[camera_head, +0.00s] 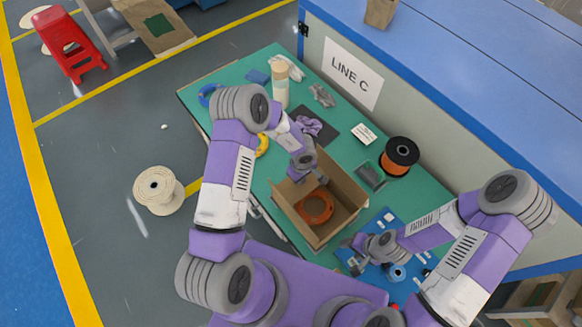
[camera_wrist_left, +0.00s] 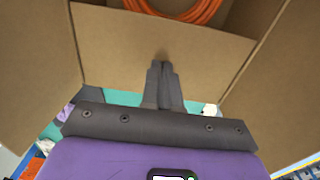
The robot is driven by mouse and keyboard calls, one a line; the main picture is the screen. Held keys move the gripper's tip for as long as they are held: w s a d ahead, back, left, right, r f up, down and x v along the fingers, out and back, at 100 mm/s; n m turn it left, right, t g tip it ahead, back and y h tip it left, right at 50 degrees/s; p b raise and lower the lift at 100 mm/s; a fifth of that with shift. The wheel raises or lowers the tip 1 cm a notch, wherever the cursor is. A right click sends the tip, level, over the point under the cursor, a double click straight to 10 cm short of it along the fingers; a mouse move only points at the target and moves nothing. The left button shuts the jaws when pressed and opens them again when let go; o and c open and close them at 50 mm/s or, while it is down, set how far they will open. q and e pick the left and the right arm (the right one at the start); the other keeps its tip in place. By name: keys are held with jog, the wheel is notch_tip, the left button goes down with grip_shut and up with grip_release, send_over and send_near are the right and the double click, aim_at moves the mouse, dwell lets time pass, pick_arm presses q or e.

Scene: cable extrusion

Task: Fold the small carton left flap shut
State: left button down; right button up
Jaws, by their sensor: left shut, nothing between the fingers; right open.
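The small carton (camera_head: 347,186) stands open on the green table with a coil of orange cable (camera_head: 314,208) inside; the coil also shows at the top of the left wrist view (camera_wrist_left: 178,10). My left gripper (camera_head: 322,181) is at the carton's far side. In the left wrist view its fingers (camera_wrist_left: 161,66) are shut and empty, with tips in front of a brown cardboard panel (camera_wrist_left: 115,45); I cannot tell whether they touch it. Cardboard flaps stand out on both sides there. My right gripper (camera_head: 348,254) is open, beside the carton's near right corner.
An orange spool (camera_head: 402,151) and a grey holder (camera_head: 370,175) stand right of the carton. A blue mat (camera_head: 384,222) with small parts lies under my right arm. A wall with a LINE C sign borders the table.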

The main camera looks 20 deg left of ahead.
pick_arm(q)
jog(key=shift+s+a+f, duration=0.1)
jog(key=shift+s+f, duration=0.45)
jog(key=shift+f, duration=0.3)
jog(key=shift+r, duration=0.2)
jog(key=r+p, duration=0.2)
jog(key=p, duration=0.1)
jog(key=w+r+p, duration=0.1)
jog(key=r+p, duration=0.2)
jog(key=shift+r, duration=0.15)
notch_tip(320, 180, up, 4)
jog(key=shift+r, duration=0.25)
jog(key=shift+w, duration=0.15)
